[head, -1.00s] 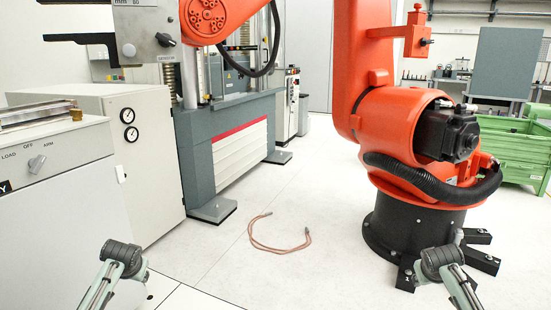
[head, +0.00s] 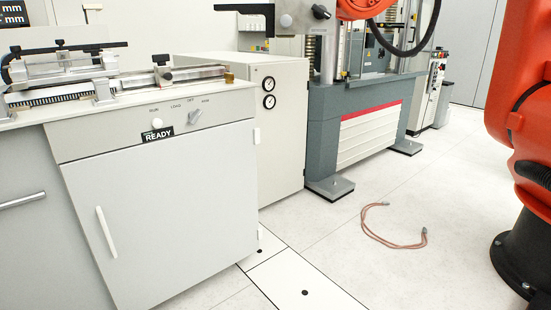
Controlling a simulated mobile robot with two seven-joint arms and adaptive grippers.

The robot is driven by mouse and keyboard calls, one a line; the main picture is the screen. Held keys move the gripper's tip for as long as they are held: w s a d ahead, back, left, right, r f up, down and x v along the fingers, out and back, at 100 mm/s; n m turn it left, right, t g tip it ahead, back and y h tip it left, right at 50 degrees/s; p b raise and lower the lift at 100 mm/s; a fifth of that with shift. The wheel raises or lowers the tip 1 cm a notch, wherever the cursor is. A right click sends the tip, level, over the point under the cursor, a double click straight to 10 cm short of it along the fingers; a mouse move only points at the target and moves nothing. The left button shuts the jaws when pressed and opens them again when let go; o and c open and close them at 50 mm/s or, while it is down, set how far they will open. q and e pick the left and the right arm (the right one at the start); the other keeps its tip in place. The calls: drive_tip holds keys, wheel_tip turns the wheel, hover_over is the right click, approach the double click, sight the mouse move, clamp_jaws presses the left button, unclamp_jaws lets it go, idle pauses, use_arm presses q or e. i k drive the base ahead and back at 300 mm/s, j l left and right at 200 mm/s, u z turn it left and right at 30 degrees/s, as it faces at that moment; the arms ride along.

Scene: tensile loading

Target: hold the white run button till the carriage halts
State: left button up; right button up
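The white run button (head: 157,123) is a small round knob on the front panel of the grey bench cabinet (head: 160,215), at the left of the head view. A small black READY label (head: 158,136) sits just below it. The carriage seems to be the small dark-and-metal block (head: 163,75) on the rail (head: 180,79) on top of the bench, but I cannot be sure which part is the carriage. Neither of my grippers shows in the head view now.
A grey selector knob (head: 195,116) sits right of the button. A cabinet with two gauges (head: 268,93) and a grey testing machine (head: 370,120) stand to the right. An orange robot (head: 525,110) stands at the right edge. A reddish hose (head: 390,238) lies on the open floor.

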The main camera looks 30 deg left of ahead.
sight(157, 123)
drive_tip(key=i+u, duration=0.1)
drive_tip(key=u, duration=0.75)
